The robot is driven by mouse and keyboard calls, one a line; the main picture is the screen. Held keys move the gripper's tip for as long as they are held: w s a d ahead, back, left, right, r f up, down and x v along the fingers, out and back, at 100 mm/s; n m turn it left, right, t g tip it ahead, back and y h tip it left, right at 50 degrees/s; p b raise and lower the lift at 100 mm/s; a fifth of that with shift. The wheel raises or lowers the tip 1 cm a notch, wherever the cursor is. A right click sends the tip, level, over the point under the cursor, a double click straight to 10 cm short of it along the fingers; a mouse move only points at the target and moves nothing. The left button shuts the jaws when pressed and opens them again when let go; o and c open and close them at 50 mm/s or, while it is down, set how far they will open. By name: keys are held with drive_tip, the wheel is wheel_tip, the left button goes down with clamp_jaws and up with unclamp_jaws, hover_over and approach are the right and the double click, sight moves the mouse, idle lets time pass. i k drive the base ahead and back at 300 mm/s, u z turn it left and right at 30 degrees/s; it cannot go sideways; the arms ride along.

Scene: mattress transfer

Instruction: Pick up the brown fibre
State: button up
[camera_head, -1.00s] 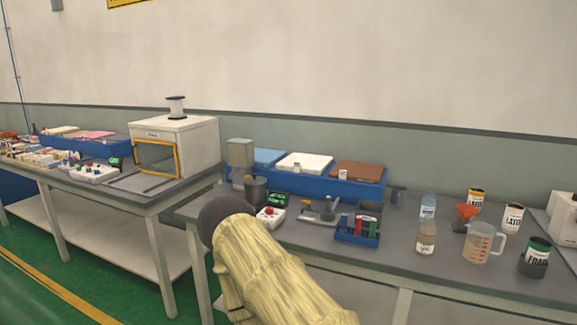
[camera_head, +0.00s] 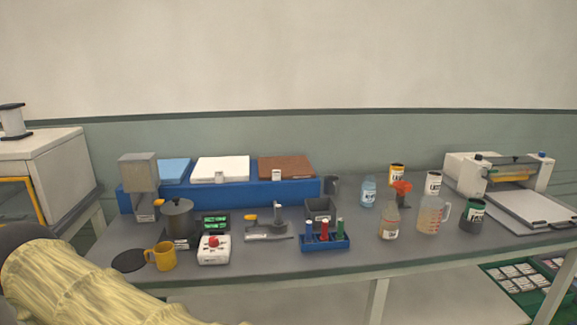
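The brown fibre (camera_head: 286,167) is a flat brown slab. It lies at the right end of a long blue tray (camera_head: 250,191) at the back of the grey table, beside a white slab (camera_head: 221,168) and a light blue slab (camera_head: 174,170). A small pale tag stands at its front edge. My arm, in a yellowish sleeve, shows at the lower left, well away from the slab. My gripper is not in view.
On the table (camera_head: 350,258) in front of the blue tray stand a grey bin (camera_head: 320,210), a blue rack (camera_head: 326,243) of coloured items, a scale (camera_head: 215,222) and a yellow mug (camera_head: 163,256). Bottles and a measuring jug (camera_head: 431,215) stand to the right. A white machine (camera_head: 500,175) is at the far right.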

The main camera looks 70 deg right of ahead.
sight(276, 168)
drive_tip(key=z, duration=0.65)
drive_tip(key=i, duration=0.75)
drive_tip(key=z, duration=0.9)
